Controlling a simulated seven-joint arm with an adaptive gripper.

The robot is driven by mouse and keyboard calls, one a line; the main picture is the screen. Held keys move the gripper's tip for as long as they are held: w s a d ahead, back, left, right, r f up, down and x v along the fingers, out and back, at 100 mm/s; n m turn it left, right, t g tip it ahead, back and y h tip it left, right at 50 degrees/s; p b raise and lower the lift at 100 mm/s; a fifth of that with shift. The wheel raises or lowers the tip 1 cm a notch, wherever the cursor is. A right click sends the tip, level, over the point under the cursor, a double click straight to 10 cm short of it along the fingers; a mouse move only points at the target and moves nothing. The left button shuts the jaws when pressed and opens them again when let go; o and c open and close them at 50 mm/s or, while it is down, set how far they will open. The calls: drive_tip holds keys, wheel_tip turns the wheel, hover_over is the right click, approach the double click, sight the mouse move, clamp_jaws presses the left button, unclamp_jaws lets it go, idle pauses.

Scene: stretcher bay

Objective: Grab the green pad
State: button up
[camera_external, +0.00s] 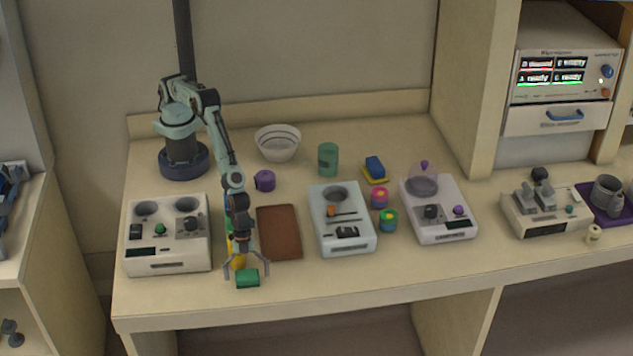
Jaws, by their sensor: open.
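A small green block (247,279), the thing that looks most like the green pad, lies near the table's front edge. A yellow object (236,262) stands just behind, partly hidden by my gripper.
A white device (166,258) stands left of my gripper, and a brown board (279,233) lies to its right. Farther right are two more devices (343,240) (440,232). A green cup (328,159), a striped bowl (278,145) and a purple item (265,180) stand behind.

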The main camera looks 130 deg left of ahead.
drive_tip(key=c, duration=1)
